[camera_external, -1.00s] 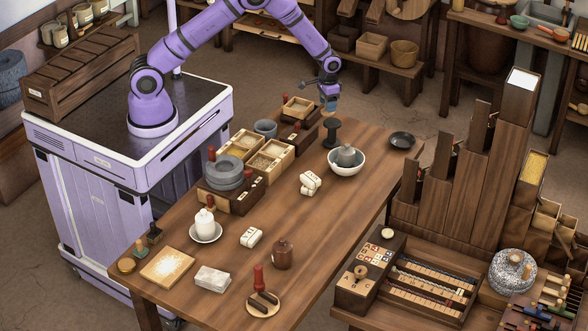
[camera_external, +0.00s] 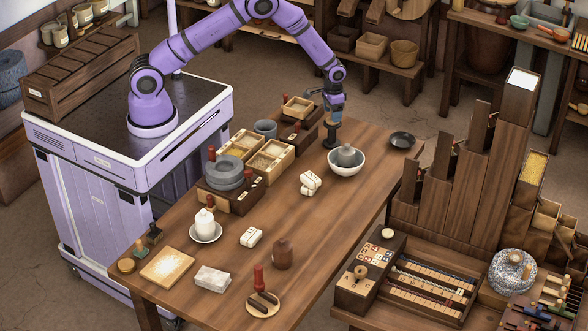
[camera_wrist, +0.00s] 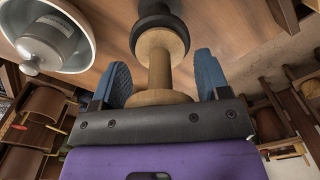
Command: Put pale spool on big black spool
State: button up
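The pale spool (camera_wrist: 159,66), light wood with a narrow stem and wide ends, is between my gripper's blue fingers in the wrist view. The big black spool (camera_external: 331,134) stands upright near the table's far end, directly beneath my gripper. In the wrist view the black spool (camera_wrist: 153,10) lies just beyond the pale spool's far end and looks lined up with it. I cannot tell whether they touch.
A white bowl (camera_external: 346,168) holding a grey lidded pot (camera_external: 347,155) stands close to the black spool. A dark dish (camera_external: 402,140) is to the right. Wooden boxes (camera_external: 272,160) and a grey cup (camera_external: 265,128) stand to the left. The table's middle (camera_external: 300,215) is largely clear.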

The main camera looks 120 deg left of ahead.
jog(key=shift+o, duration=0.6)
jog(key=shift+r, duration=0.1)
notch_tip(320, 180, up, 12)
jog(key=shift+r, duration=0.1)
jog(key=shift+d, duration=0.1)
